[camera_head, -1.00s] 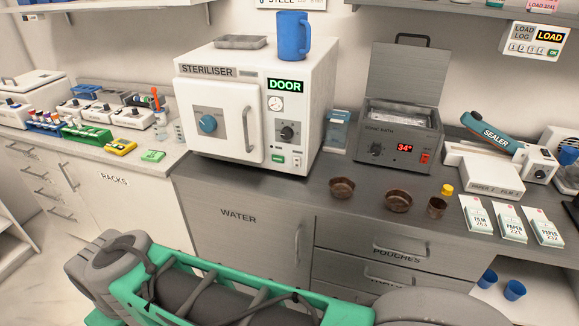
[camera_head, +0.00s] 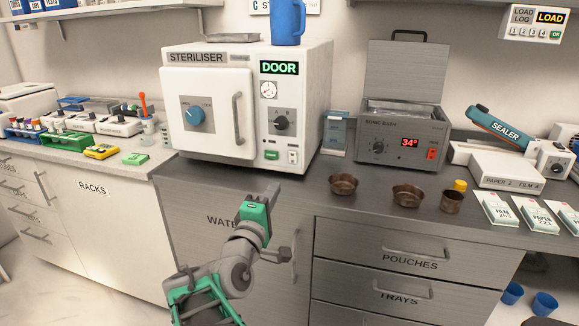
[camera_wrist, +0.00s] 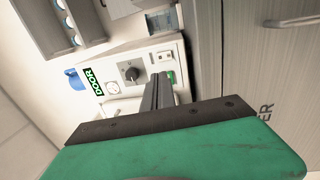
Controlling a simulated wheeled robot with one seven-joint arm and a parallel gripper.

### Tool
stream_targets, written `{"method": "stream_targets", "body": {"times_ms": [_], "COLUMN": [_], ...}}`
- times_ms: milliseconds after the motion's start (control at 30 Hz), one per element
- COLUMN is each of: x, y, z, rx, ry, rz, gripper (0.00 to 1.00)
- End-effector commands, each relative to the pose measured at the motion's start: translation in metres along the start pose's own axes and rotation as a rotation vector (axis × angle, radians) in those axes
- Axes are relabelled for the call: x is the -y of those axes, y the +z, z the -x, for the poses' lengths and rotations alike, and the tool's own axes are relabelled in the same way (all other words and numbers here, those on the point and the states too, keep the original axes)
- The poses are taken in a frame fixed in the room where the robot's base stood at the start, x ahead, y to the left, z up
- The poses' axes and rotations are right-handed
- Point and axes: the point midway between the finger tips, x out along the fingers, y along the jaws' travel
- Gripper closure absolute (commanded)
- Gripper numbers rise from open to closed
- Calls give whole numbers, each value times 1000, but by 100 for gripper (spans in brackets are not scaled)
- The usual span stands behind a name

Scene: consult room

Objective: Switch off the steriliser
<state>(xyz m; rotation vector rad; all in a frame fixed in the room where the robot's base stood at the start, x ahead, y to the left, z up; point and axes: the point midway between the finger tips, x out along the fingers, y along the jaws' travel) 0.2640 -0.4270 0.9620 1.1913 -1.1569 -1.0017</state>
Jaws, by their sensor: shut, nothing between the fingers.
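The steriliser (camera_head: 204,75) is a white box on the counter with its door closed. My gripper (camera_head: 272,190) is shut and empty, in front of and below this panel. In the wrist view, its fingers (camera_wrist: 161,77) point at the panel's lower part, partly overlapping the green button; contact cannot be told. The white switch (camera_wrist: 165,56) is visible beyond.
A blue mug (camera_head: 287,22) and grey tray (camera_head: 232,38) are on the steriliser. The sonic bath (camera_head: 402,140) stands to its right, with brown bowls (camera_head: 343,185) in front. A rack of tubes (camera_head: 68,142) is left. The counter strip before the steriliser is clear.

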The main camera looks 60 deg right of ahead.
Motion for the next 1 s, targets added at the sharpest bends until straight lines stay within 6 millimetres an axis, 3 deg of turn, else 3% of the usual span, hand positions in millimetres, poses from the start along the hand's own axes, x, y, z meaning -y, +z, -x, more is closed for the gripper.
{"method": "stream_targets", "body": {"times_ms": [167,700,1000], "x": [0,2,1], "y": [0,1,-1], "z": [-12,-121,-140], "rx": [2,2,-2], "ry": [-2,-3,-3], "rz": [0,-1,-3], "gripper": [100,100,100]}}
